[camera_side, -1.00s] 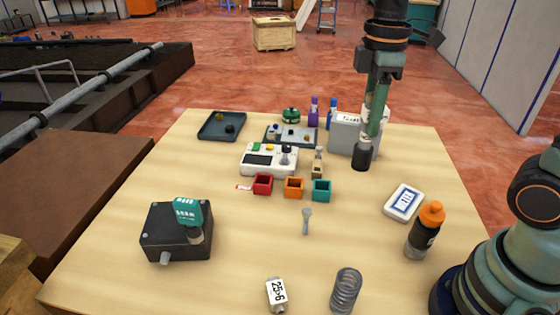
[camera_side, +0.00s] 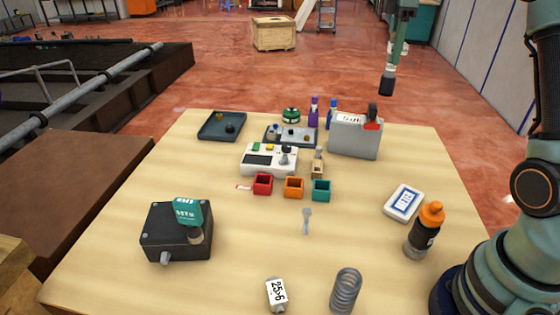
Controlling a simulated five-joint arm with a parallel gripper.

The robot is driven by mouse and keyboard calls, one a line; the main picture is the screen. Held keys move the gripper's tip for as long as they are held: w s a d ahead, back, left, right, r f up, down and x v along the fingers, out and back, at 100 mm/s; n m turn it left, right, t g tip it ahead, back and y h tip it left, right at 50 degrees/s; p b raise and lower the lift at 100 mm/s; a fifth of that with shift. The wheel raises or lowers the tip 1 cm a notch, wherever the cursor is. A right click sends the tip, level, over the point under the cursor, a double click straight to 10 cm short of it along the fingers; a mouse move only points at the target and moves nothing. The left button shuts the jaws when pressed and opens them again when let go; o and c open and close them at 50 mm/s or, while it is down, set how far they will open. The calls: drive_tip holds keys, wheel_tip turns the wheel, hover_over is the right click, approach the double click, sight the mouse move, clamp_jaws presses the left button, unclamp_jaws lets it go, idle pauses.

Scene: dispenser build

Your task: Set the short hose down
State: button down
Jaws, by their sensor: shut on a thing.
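The short hose (camera_side: 386,86) looks like a small dark cylinder at the lower end of my gripper. My gripper (camera_side: 390,70) is high at the upper right of the side view, shut on the hose. The hose hangs roughly upright in the air, seen against the red floor beyond the table's far right edge, and appears to touch nothing below. The fingers are small and partly blurred into the dark hose. The wooden table (camera_side: 240,220) lies lower in the picture.
A grey box (camera_side: 355,136) with a red and black item stands at the back right. A white labelled device (camera_side: 403,202) and orange-capped bottle (camera_side: 424,232) are at right. Small bins (camera_side: 293,188) sit mid-table.

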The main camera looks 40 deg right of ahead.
drive_tip(key=s+d+f, duration=0.1)
drive_tip(key=d+f, duration=0.1)
drive_tip(key=d, duration=1)
wheel_tip(320, 180, down, 20)
drive_tip(key=shift+m, duration=0.3)
drive_tip(key=c, duration=0.6)
unclamp_jaws()
drive_tip(key=shift+f, duration=0.15)
drive_tip(key=shift+o, duration=0.2)
